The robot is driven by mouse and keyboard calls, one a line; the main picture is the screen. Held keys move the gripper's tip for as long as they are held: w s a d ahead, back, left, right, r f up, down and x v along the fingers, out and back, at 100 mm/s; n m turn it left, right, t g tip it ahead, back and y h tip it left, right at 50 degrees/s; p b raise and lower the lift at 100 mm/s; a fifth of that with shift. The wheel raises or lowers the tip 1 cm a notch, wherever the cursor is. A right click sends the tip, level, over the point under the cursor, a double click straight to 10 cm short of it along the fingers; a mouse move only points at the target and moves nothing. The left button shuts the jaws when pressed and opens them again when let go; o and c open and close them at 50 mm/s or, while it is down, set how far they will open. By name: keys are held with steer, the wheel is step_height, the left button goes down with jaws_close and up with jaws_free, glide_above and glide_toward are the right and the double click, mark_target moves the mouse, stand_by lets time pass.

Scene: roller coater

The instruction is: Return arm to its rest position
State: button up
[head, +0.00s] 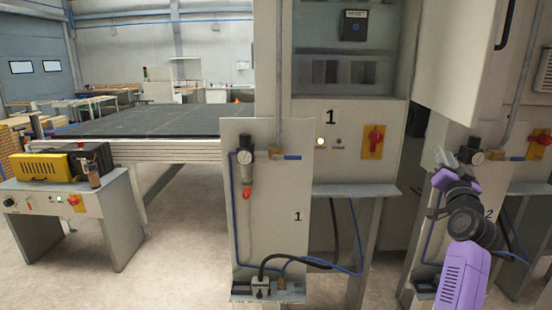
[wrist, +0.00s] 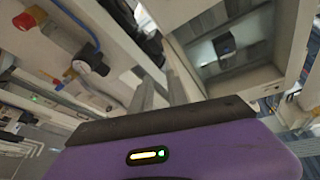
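My arm shows at the right of the head view, with a purple link (head: 462,277) and dark grey joints above it. In the wrist view, a purple part of my own body with a dark edge and a lit green-yellow strip fills the bottom.
The panel marked 1 (head: 270,215) and an open cabinet (head: 350,80) stand in the middle. The panel marked 2 (head: 510,180) is close behind my arm. A control desk (head: 75,205) and long dark table (head: 150,121) are at left. Floor (head: 185,265) between is clear.

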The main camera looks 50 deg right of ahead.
steer(key=w+a+f+n+t+y, duration=0.1)
steer(key=w+a+f+n+t, duration=0.1)
steer(key=w+a+f, duration=0.45)
steer(key=w+a+f+n+t+y, duration=0.1)
steer(key=w+a+f+n+t, duration=0.15)
steer(key=a, duration=0.65)
steer(key=w+a+f+n+t+y, duration=0.1)
steer(key=w+a+f+n, duration=0.1)
steer(key=w+a+f, duration=0.35)
steer(key=s+a+f+n+t+y, duration=0.1)
steer(key=a+f+n+t+y, duration=0.15)
steer(key=a, duration=0.95)
steer(key=s+a+f+n+t+y, duration=0.1)
steer(key=a+f+n+t+y, duration=0.2)
steer(key=a, duration=0.8)
steer(key=s+a+f+n+g+y, duration=0.1)
steer(key=s+a+f+n+y, duration=0.2)
steer(key=s+a+y, duration=0.3)
steer(key=s+a+f+n+g+y, duration=0.2)
steer(key=s+a+f+n+y, duration=0.1)
steer(key=a, duration=1.1)
steer(key=s+f+y, duration=0.1)
steer(key=s+y, duration=0.1)
steer(key=s, duration=0.1)
steer(key=shift+s+a+n+g+y, duration=0.25)
steer(key=shift+a+n+g+y, duration=0.05)
steer(key=shift+a+y, duration=0.05)
